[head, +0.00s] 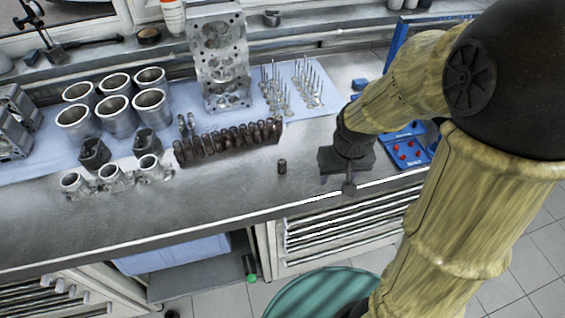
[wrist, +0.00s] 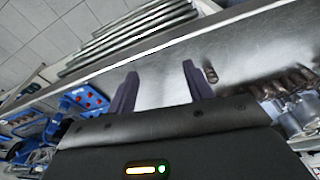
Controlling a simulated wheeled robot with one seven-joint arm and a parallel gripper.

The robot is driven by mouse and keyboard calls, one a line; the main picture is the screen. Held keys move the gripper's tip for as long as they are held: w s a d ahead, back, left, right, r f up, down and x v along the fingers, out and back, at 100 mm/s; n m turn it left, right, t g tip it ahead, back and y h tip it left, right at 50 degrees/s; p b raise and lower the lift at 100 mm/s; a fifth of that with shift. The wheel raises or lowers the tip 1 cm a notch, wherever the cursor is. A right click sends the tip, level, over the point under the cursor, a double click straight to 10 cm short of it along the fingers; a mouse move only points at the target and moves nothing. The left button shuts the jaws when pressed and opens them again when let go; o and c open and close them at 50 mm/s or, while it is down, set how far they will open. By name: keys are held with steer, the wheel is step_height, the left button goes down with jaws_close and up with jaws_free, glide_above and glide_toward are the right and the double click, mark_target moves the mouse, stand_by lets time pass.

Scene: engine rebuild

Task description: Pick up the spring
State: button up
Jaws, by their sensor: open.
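A small dark spring (head: 282,166) stands alone on the bare grey bench top, in front of the dark row of parts. In the wrist view the spring (wrist: 211,75) is just right of the right finger, outside the jaws. My gripper (head: 348,189) is to the right of the spring in the head view, near the bench's front edge, and apart from it. In the wrist view my gripper (wrist: 160,68) is open, with only bench surface between its two fingers.
A dark row of similar parts (head: 228,142) stands behind the spring. Metal cylinders (head: 117,107), pistons (head: 116,176) and a cylinder head (head: 219,62) are to the left and back. A blue tray (head: 408,150) is right of my gripper. The bench around the spring is clear.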

steer(key=w+a+r+n+g+p, duration=0.2)
steer(key=w+a+p, duration=0.6)
steer(key=w+a, duration=0.6)
steer(key=shift+w+r+n, duration=0.3)
steer(key=shift+r+n, duration=0.25)
steer(key=shift+n, duration=0.55)
steer(key=shift+d, duration=0.1)
